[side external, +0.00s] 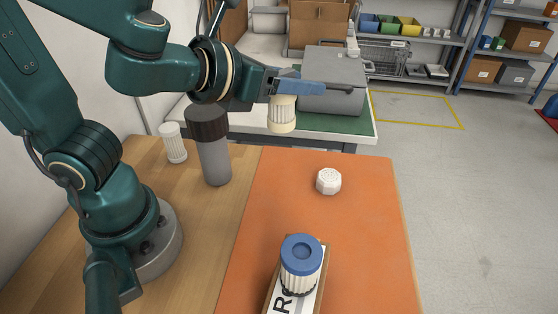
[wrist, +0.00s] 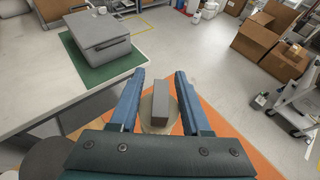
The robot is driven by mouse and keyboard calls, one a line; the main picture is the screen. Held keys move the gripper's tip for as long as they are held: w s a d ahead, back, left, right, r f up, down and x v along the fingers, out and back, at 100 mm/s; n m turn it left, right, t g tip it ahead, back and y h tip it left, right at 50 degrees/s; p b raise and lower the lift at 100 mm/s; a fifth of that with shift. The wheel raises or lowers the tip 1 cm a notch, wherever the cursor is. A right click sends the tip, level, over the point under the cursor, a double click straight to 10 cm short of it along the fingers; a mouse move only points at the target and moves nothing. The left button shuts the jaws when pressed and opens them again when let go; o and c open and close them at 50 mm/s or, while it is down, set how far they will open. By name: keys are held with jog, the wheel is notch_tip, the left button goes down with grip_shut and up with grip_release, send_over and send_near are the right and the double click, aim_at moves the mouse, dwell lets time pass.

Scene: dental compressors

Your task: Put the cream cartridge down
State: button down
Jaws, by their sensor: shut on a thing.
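The cream cartridge (side external: 282,113) is ribbed and hangs roughly upright below my gripper (side external: 318,88), which is shut on it. It is held in the air above the far part of the orange mat (side external: 370,230), clear of any surface. In the wrist view, my gripper (wrist: 160,72) has a blue finger on each side, and part of the round cream cartridge (wrist: 148,110) shows between them. A grey block-like shape beside it there is unclear.
A blue-topped ribbed cartridge (side external: 300,265) stands on a labelled board at the front. A white knob-like cap (side external: 328,181) lies on the mat. A brown-lidded grey bottle (side external: 213,155) and a white ribbed cartridge (side external: 173,143) stand left. The mat's right side is clear.

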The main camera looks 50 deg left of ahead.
jog(key=s+a+f+n+g+y, duration=0.4)
jog(key=s+f+n+g+y, duration=0.4)
jog(key=f+n+g+y, duration=0.65)
jog(key=s+d+r+n+g+h, duration=0.1)
jog(key=s+d+n+g+h, duration=0.4)
jog(key=n+g+h, duration=0.95)
jog(key=w+d+r+n+t+h, duration=0.2)
jog(key=w+d+n+t+h, duration=0.15)
jog(key=n+h, duration=0.4)
jog(key=w+d+r+n+t+h, duration=0.25)
jog(key=d+n+t+h, duration=0.25)
jog(key=n, duration=0.6)
jog(key=w+a+r+n+t, duration=0.1)
jog(key=w+n+t, duration=0.4)
jog(key=w+t, duration=0.1)
jog(key=w+a+r+n+t, duration=0.2)
jog(key=w+n+t, duration=0.3)
jog(key=w+t, duration=0.1)
jog(key=shift+t+h, duration=0.25)
jog(key=shift+h, duration=0.3)
jog(key=shift+s+d+f, duration=0.15)
jog(key=shift+d+f, duration=1.75)
jog(key=shift+d, duration=0.05)
jog(key=shift+s+d+f, duration=0.2)
jog(key=shift+d+f, duration=1.65)
jog(key=shift+d, duration=0.05)
jog(key=shift+s+d+f, duration=0.15)
jog(key=shift+d+f, duration=1.75)
jog(key=shift+d, duration=0.05)
